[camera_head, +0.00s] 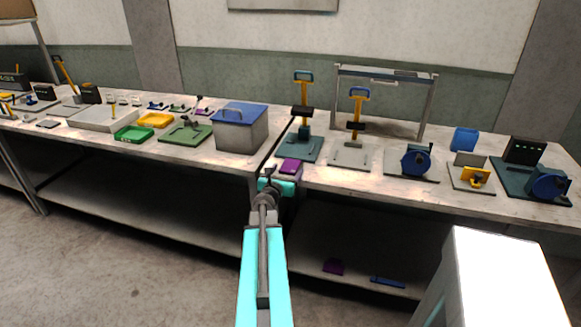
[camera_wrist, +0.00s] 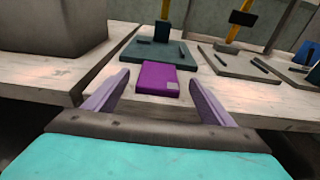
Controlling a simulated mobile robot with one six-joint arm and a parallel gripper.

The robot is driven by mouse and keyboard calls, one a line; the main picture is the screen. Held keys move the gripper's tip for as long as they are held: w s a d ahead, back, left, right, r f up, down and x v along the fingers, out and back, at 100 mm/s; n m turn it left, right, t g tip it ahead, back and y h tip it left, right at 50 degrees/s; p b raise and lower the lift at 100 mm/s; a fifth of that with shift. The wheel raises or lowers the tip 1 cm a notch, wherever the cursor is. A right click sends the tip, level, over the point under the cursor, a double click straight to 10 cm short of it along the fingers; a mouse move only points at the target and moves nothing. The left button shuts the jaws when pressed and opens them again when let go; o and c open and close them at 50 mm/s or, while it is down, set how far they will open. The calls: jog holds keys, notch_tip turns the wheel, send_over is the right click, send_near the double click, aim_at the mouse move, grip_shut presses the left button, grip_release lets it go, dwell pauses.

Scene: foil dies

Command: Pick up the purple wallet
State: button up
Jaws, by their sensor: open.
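The purple wallet (camera_wrist: 158,78) lies flat on the pale worktop near its front edge, just in front of a dark teal press base. It has a small light patch at its near right corner. In the head view the wallet (camera_head: 291,165) shows just beyond my gripper. My gripper (camera_wrist: 155,96) is open and empty, its two fingers spread to the left and right of the wallet's width. The fingertips appear short of the wallet or at its near end; I cannot tell the exact gap. In the head view the gripper (camera_head: 277,180) is partly hidden by my own arm.
A grey box with a blue lid (camera_head: 241,128) stands to the left. The teal-based press (camera_head: 300,148) is right behind the wallet, with a grey-based press (camera_head: 351,153) to its right. Another purple item (camera_head: 333,267) and a blue item (camera_head: 387,282) lie on the lower shelf.

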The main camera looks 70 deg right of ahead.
aim_at(290, 165)
jog(key=shift+w+d+f+p, duration=0.15)
jog(key=shift+d+p, duration=0.1)
jog(key=shift+d, duration=0.7)
jog(key=shift+w+d+f+p, duration=0.15)
jog(key=shift+d+p, duration=0.1)
jog(key=shift+d, duration=0.65)
jog(key=shift+s, duration=0.1)
jog(key=c, duration=1.3)
jog(key=shift+o, duration=0.2)
notch_tip(290, 165, up, 10)
jog(key=p, duration=0.1)
